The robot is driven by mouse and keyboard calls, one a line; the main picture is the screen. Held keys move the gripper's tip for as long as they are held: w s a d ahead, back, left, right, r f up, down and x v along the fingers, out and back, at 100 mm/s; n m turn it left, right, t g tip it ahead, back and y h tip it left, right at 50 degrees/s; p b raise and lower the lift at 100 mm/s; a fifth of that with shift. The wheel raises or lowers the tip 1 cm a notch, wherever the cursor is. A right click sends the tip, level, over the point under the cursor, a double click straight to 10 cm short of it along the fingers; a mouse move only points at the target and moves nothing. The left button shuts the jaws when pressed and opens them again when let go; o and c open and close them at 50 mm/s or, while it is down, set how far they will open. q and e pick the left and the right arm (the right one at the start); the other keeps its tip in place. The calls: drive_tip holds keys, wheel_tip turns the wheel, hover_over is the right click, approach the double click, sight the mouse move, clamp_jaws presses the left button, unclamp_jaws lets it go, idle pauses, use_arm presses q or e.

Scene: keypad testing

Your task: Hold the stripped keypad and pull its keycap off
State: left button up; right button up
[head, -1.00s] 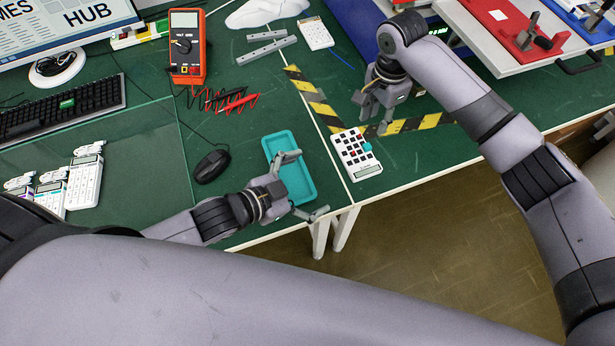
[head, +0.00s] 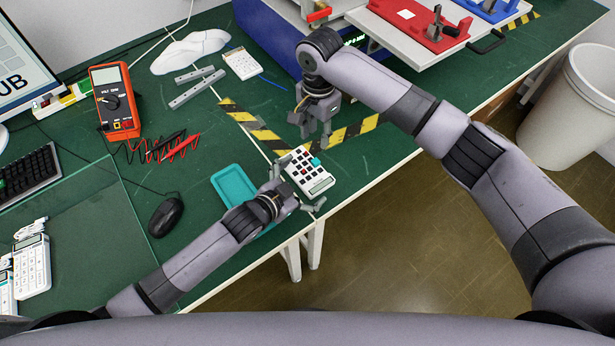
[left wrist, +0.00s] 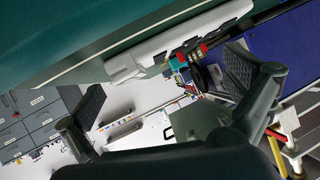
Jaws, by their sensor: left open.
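The keypad (head: 318,184) is white with black and red keys and one teal keycap (head: 315,162). It lies near the table's front edge, by the striped tape. In the left wrist view the keypad (left wrist: 168,42) shows nearly edge-on, with the teal keycap (left wrist: 175,63) beside red keys. My left gripper (head: 299,188) is open at the keypad's near left side; its spread fingers also show in the left wrist view (left wrist: 165,92). No firm contact can be made out. My right gripper (head: 314,138) points down just beyond the keypad, fingers apart and empty.
A teal tray (head: 228,181) lies left of the keypad, partly behind my left gripper. A black mouse (head: 165,217), an orange multimeter (head: 115,102) and its leads lie further left. Grey bars (head: 197,88) lie behind. The floor is open beyond the front edge.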

use_arm(q)
drive_tip(key=shift+x, duration=0.9)
drive_tip(key=shift+c, duration=0.5)
